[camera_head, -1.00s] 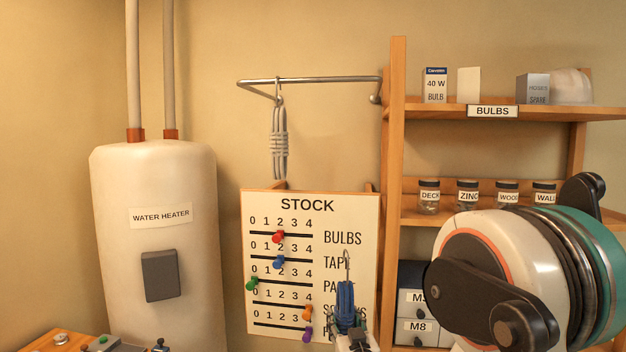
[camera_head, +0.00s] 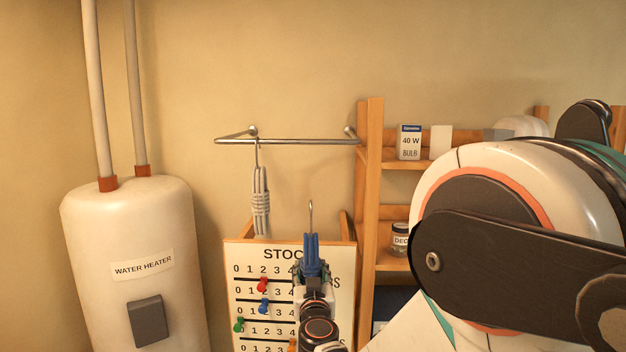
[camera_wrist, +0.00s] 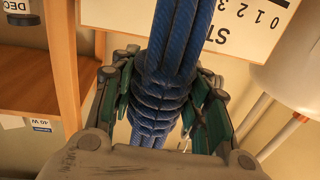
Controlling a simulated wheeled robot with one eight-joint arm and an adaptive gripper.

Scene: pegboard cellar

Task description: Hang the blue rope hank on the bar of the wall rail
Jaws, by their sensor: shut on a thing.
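The blue rope hank (camera_head: 311,248) has a metal hook at its top and stands upright in my gripper (camera_head: 313,275). In the wrist view the blue rope hank (camera_wrist: 165,85) fills the middle, with the fingers of my gripper (camera_wrist: 163,95) shut on its wrapped part. The bar of the wall rail (camera_head: 290,141) runs level on the wall, above and behind the hank. The hank's hook is below the bar, apart from it, toward the bar's right part.
A grey rope hank (camera_head: 261,200) hangs on the bar's left part. The stock board (camera_head: 250,285) stands behind my gripper. A wooden shelf (camera_head: 368,200) is close at right, and a water heater (camera_head: 135,250) at left. The bar right of the grey hank is bare.

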